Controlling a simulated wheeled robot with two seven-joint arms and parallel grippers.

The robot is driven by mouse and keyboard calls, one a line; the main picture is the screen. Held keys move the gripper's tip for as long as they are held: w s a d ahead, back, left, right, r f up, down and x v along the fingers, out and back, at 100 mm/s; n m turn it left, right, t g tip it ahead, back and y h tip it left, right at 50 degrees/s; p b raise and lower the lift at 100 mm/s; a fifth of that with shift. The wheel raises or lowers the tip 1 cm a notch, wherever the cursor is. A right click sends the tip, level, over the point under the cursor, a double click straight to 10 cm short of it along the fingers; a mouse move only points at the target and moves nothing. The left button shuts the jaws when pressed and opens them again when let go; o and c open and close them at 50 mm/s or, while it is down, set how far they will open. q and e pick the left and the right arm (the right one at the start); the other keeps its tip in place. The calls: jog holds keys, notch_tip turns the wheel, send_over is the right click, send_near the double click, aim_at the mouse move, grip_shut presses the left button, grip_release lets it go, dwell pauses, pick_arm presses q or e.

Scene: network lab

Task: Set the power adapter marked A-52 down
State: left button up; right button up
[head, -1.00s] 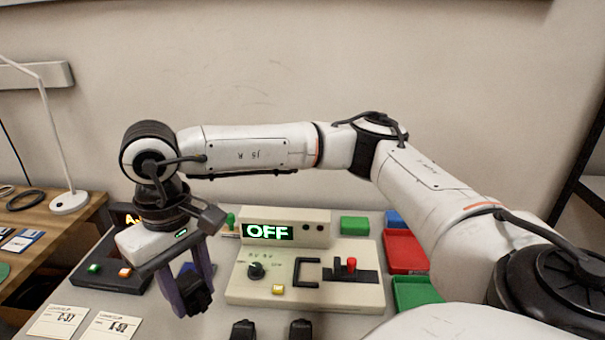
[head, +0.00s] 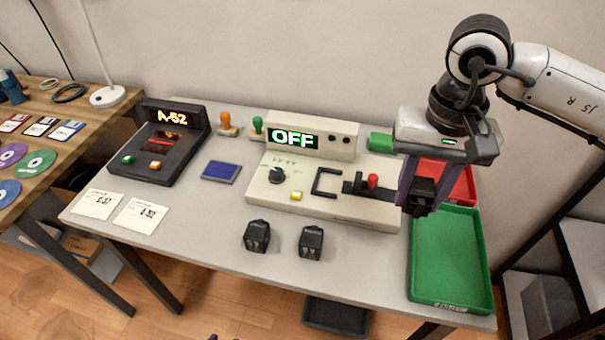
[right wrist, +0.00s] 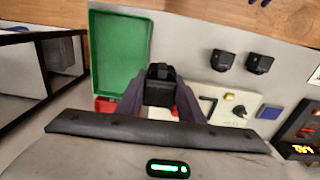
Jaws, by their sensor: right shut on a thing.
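My right gripper (head: 418,200) is shut on a black power adapter (head: 424,190), held in the air at the right of the table, near the tester's right end and the green tray (head: 448,262). In the right wrist view the adapter (right wrist: 159,88) sits between the two purple fingers, with the green tray (right wrist: 121,45) beyond it. No marking on the adapter is legible. The dark reader (head: 168,150) shows A-52 on its display. Two similar black adapters (head: 257,236) (head: 311,242) stand at the table's front. My left gripper is not in view.
The green tray looks empty and has a label on its front rim. A red tray (head: 462,186) lies behind it, partly hidden by my gripper. The beige tester (head: 330,205) reads OFF. Two paper cards (head: 141,216) lie at the left. The table's front middle is clear beside the adapters.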

jog(key=m, duration=0.2)
jog(key=a+f+m, duration=0.1)
jog(key=m, duration=0.1)
jog(key=shift+a+m, duration=0.15)
jog(key=shift+m, duration=0.25)
jog(key=a+m, duration=0.1)
jog(key=m, duration=3)
send_over(357, 261)
notch_tip(357, 261, down, 5)
jog(key=shift+f, duration=5.35)
jog(key=o, duration=1.2)
jog(key=shift+c, duration=0.2)
jog(key=shift+r, duration=0.1)
notch_tip(357, 261, up, 12)
